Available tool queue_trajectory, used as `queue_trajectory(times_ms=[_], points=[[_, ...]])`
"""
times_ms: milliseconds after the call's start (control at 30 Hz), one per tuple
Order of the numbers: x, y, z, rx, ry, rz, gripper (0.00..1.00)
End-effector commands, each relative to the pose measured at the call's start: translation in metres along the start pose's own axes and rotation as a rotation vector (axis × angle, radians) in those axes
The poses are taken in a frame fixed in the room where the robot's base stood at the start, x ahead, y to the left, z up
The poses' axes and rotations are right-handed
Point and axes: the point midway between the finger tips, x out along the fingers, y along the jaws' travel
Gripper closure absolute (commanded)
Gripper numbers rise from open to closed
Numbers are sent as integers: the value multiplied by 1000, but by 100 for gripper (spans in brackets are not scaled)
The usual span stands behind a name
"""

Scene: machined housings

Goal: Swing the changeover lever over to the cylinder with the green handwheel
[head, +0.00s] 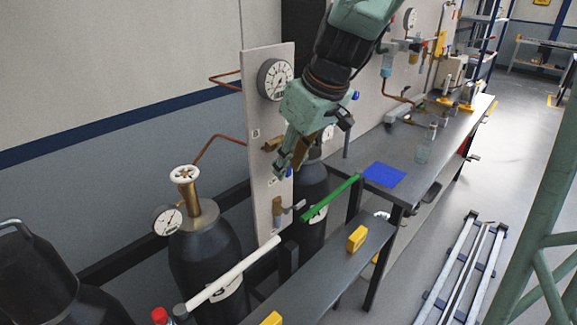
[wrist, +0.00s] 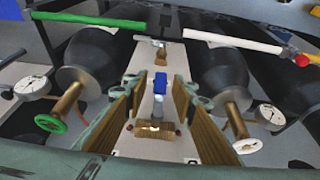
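The changeover lever has a blue grip (wrist: 160,84) on a short grey stem, coming from a brass block (wrist: 155,130) on the pale upright panel (head: 262,190). In the head view the brass block (head: 272,143) shows beside my gripper (head: 297,160), which partly covers the lever. In the wrist view my gripper (wrist: 158,105) is open, one brown-padded finger on each side of the lever, with gaps showing. The green handwheel (wrist: 50,123) tops the cylinder at left in the wrist view. The white handwheel (wrist: 247,145) tops the other; it also shows in the head view (head: 185,173).
A pressure gauge (head: 275,78) sits high on the panel. A green bar (head: 332,197) and a white bar (head: 235,272) stick out low in front of the cylinders. A grey bench (head: 330,270) carries yellow blocks. A workbench with a blue mat (head: 384,174) stands right.

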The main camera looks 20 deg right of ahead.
Motion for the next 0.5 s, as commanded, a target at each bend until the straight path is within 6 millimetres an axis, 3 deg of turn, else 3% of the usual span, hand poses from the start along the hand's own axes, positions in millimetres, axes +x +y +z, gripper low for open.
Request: queue_trajectory(times_ms=[300,500], points=[[0,0,0,0,1,0,76],[0,0,0,0,1,0,95]])
